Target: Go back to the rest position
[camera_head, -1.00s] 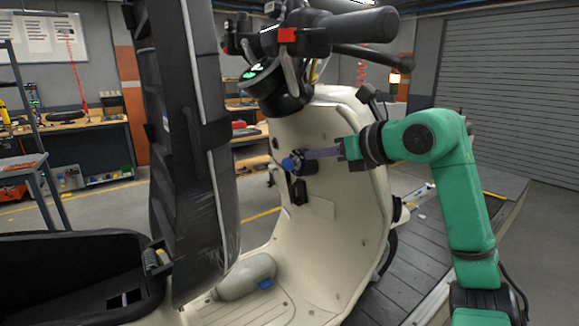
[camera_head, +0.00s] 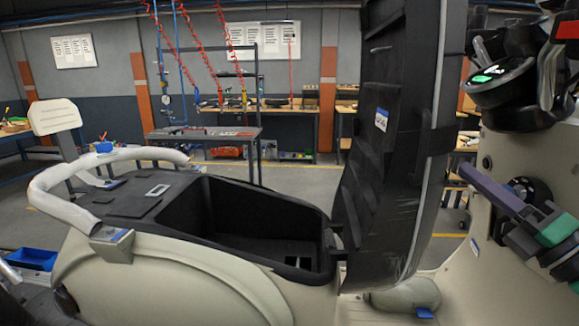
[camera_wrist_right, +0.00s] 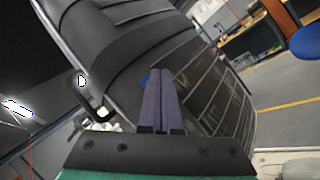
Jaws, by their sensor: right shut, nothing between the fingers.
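My right gripper (camera_head: 490,190) is at the right edge of the head view, in front of the scooter's cream front shield (camera_head: 497,143). Its two long purple-grey fingers lie together, pointing left toward the raised black seat (camera_head: 385,160). My left gripper is not in view.
The open black storage well (camera_head: 255,215) lies left of the seat. A pale curved grab rail (camera_head: 75,185) and a backrest (camera_head: 54,116) are at the scooter's rear. Workbenches stand behind, with open floor between.

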